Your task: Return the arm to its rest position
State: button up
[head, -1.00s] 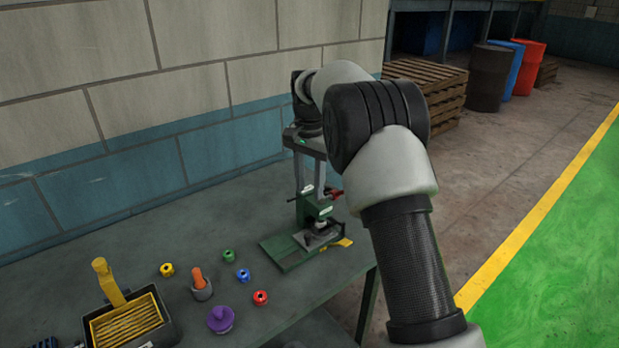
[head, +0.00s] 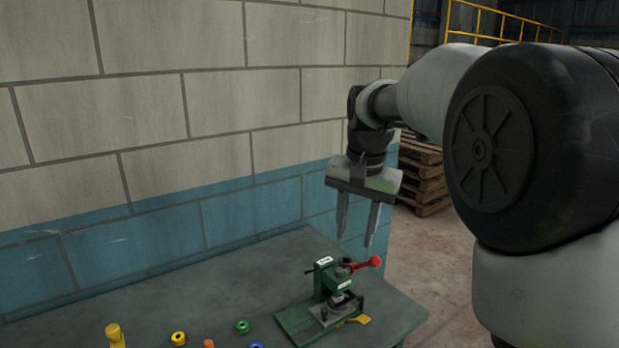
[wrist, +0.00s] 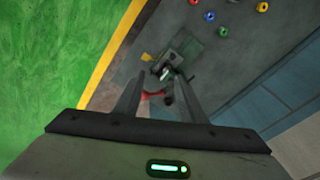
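My gripper (head: 357,226) hangs above the back right of the workbench, its two grey fingers pointing down. The fingers are spread apart with nothing between them. In the wrist view my gripper (wrist: 158,78) is also open, and its fingers frame the space over a green press-like fixture (wrist: 178,65). In the head view the green fixture (head: 322,310) stands on the bench below the gripper, with a red-knobbed lever (head: 374,262) and a yellow tab (head: 360,319). The fingers are clear of it. My arm fills the right side of the head view.
The grey workbench (head: 220,290) stands along the block wall. Small yellow (head: 178,338), green (head: 242,327) and blue (head: 257,345) ring-like parts lie left of the fixture. A yellow handle (head: 114,334) shows at the lower left. Wooden pallets (head: 425,180) stand behind the arm.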

jog(key=s+d+r+n+t+p, duration=0.1)
jog(key=s+r, duration=0.1)
jog(key=s, duration=0.5)
jog(key=s+d+r+n+t, duration=0.1)
jog(key=s+d+r, duration=0.15)
jog(key=s, duration=0.35)
jog(key=s+f+n+t, duration=0.1)
jog(key=s+f+n, duration=0.2)
jog(key=s, duration=1)
jog(key=shift+d+f+t+p, duration=0.3)
jog(key=shift+d+f+p, duration=0.15)
jog(key=shift+f, duration=0.15)
